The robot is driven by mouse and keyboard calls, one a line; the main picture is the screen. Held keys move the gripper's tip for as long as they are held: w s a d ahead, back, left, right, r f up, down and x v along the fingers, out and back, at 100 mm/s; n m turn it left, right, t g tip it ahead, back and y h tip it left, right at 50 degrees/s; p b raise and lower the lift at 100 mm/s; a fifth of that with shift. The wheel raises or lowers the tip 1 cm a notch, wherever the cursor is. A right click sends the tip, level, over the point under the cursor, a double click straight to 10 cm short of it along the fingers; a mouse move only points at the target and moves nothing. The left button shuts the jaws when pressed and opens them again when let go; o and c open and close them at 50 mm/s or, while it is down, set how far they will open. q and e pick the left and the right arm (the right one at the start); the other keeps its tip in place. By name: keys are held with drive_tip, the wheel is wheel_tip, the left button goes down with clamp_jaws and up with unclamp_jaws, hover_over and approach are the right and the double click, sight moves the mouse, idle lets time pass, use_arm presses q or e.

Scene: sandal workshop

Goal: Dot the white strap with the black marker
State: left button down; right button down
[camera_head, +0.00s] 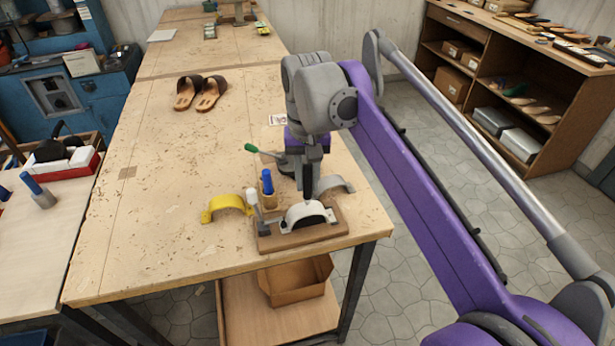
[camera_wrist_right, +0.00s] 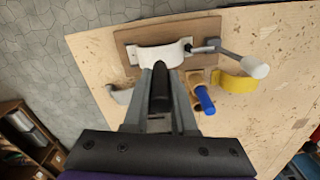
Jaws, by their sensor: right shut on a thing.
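The white strap (camera_head: 305,213) arches over a dark form on a wooden board near the table's front right corner. It also shows in the right wrist view (camera_wrist_right: 158,56). My right gripper (camera_head: 309,178) is above and just behind the strap. In the right wrist view it is shut on the black marker (camera_wrist_right: 160,88), whose far end points at the strap. I cannot tell whether the marker touches the strap. No dot shows on the visible part of the strap. My left gripper is not in view.
The wooden board (camera_head: 318,235) carries a clamp with a white-knobbed lever (camera_head: 252,198). A blue marker (camera_head: 267,182) stands in a wooden holder beside it. A yellow strap (camera_head: 228,204) and a grey strap (camera_head: 334,184) flank the board.

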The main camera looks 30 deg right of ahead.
sight(307, 166)
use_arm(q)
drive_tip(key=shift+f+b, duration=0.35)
use_arm(e)
drive_tip(key=shift+f, duration=0.6)
idle(0.5)
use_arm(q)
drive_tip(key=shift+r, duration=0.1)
use_arm(e)
drive_tip(key=shift+r, duration=0.1)
